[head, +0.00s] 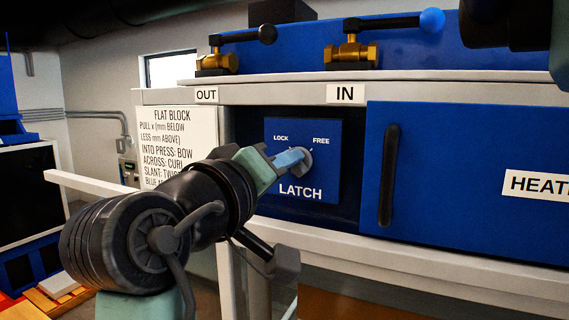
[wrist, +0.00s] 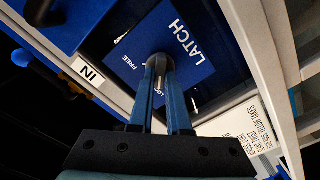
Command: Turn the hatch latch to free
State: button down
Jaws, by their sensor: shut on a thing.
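The hatch latch is a grey round knob (head: 307,161) on a blue plate (head: 328,185) marked LOCK at upper left, FREE at upper right and LATCH below. My gripper (head: 297,158) reaches it from the left and front, its blue fingers shut on the knob. In the wrist view the two fingers (wrist: 160,70) close on either side of the dark knob (wrist: 159,58), with the LOCK word partly hidden between them. The fingers cover much of the knob, so I cannot tell which mark it points to.
A blue door (head: 460,190) with a dark upright handle (head: 388,175) is to the right. Two brass valves (head: 350,52) with levers stand above the ledge. A white instruction sign (head: 178,145) is at left. A pale rail (head: 400,255) runs below the latch.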

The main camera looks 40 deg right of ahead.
jog(key=shift+f+m+b, duration=0.1)
jog(key=shift+m+b, duration=0.2)
jog(key=shift+b, duration=0.05)
jog(key=m+b, duration=0.3)
jog(key=m, duration=0.2)
jog(key=m+b, duration=0.3)
jog(key=m, duration=0.3)
jog(key=m+b, duration=0.4)
jog(key=m, duration=0.2)
jog(key=shift+s+d, duration=0.15)
jog(key=shift+s, duration=0.1)
jog(key=shift+m, duration=0.3)
jog(key=c, duration=0.9)
grip_release()
jog(key=shift+o, duration=0.2)
